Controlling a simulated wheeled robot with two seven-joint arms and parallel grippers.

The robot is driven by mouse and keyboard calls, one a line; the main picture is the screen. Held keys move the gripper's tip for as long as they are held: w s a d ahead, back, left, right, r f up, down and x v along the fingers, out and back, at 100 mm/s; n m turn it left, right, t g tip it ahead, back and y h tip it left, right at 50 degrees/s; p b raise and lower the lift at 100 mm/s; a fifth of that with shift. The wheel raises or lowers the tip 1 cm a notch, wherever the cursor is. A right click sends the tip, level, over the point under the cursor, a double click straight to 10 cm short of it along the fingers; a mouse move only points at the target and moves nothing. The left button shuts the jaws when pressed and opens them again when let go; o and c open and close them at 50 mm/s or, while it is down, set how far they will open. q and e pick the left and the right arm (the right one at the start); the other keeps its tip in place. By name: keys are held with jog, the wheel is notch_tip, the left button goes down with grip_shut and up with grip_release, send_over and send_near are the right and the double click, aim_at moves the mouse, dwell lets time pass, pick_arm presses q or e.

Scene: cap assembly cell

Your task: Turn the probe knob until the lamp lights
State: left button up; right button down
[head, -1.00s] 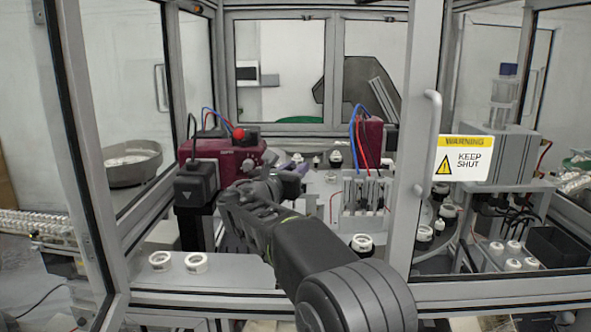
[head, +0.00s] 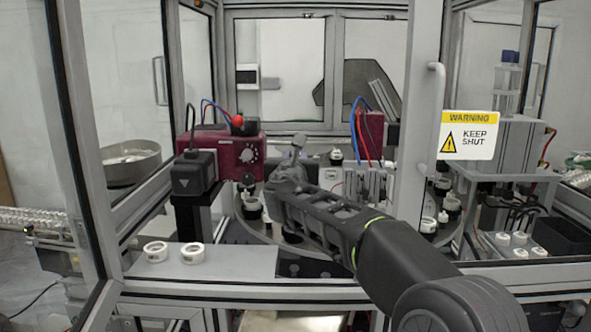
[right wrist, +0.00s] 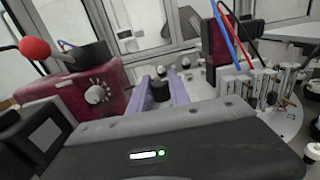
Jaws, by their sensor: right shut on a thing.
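The maroon probe box (head: 222,147) stands at the left inside the cell. Its pale round knob (head: 247,155) is on the front face, uncovered, and also shows in the right wrist view (right wrist: 97,94). A red ball (head: 237,120), perhaps the lamp, sits on top; I cannot tell whether it is lit. My right gripper (head: 298,148) is to the right of the knob, apart from it. In the right wrist view its purple fingers (right wrist: 163,92) are shut on a dark round piece (right wrist: 160,88). My left gripper is not in view.
A black block (head: 195,173) stands before the box's left side. Two white rings (head: 174,253) lie on the front ledge. A second maroon unit with wires (head: 371,135) is behind my right arm. The door post with a warning sign (head: 467,135) stands at right.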

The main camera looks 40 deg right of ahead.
jog(key=n+t+y+b, duration=0.1)
jog(key=n+t+y, duration=0.1)
jog(key=shift+d+f+y, duration=0.1)
jog(key=shift+f+y, duration=0.05)
jog(key=shift+y, duration=0.25)
jog(key=shift+n+t+y+b, duration=0.4)
jog(key=shift+n+y+b, duration=0.2)
jog(key=shift+n+y, duration=0.3)
jog(key=shift+y, duration=0.3)
jog(key=c, duration=1.2)
grip_release()
jog(key=shift+c, duration=0.2)
jog(key=v, duration=0.7)
jog(key=shift+s+a, duration=0.3)
jog(key=shift+s, duration=0.05)
